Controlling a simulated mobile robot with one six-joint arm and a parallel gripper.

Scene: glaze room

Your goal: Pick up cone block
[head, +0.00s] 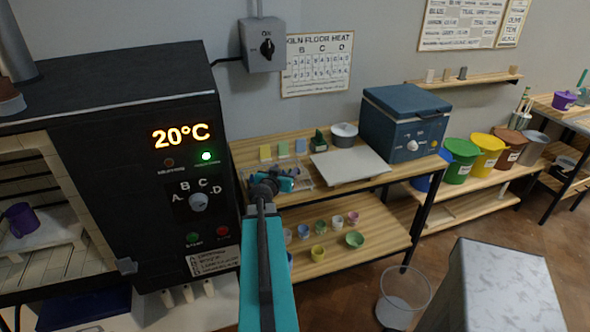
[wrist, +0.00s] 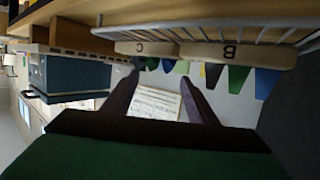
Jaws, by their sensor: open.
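Two tan blocks lie by a wire rack in the wrist view: one marked B (wrist: 245,56) and one marked C (wrist: 142,50). I cannot tell which, if either, is the cone block. My gripper (head: 288,176) is over the left end of the wooden bench in the head view, beside the wire rack (head: 303,178). In the wrist view my gripper (wrist: 160,85) shows two dark fingers apart with nothing visible between them. The blocks appear beside the fingertips rather than between them. In the head view my arm and gripper hide part of the rack.
A pale slab (head: 348,166), a grey pot (head: 344,134) and a blue box (head: 404,122) stand on the bench. Small tiles stand behind the rack. The black kiln (head: 140,140) is close on the left. Small cups sit on the lower shelf (head: 385,240).

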